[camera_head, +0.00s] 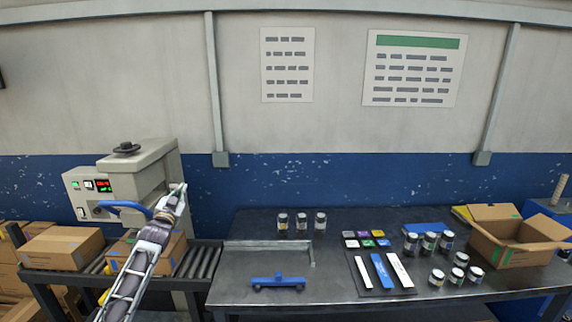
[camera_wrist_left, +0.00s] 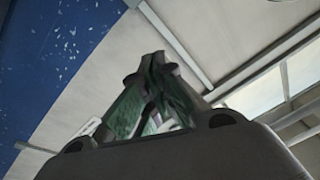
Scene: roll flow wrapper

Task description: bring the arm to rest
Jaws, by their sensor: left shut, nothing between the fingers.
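My left arm (camera_head: 139,262) comes up from the bottom left of the head view, in front of the roller conveyor and the wrapping machine. My left gripper (camera_head: 178,192) is raised at the end of that arm, in front of the machine's right side, and points upward. In the left wrist view the left gripper's fingers (camera_wrist_left: 158,62) meet at their tips, with nothing held; wall and ceiling lie behind them. My right gripper is not in the head view.
A grey machine (camera_head: 150,170) stands over a roller conveyor (camera_head: 202,262) with cardboard boxes (camera_head: 62,247). The dark table (camera_head: 335,288) holds a blue tool (camera_head: 277,281), several jars (camera_head: 428,241), coloured blocks (camera_head: 367,233), flat strips (camera_head: 383,270) and an open carton (camera_head: 515,256). Its left-front part is mostly clear.

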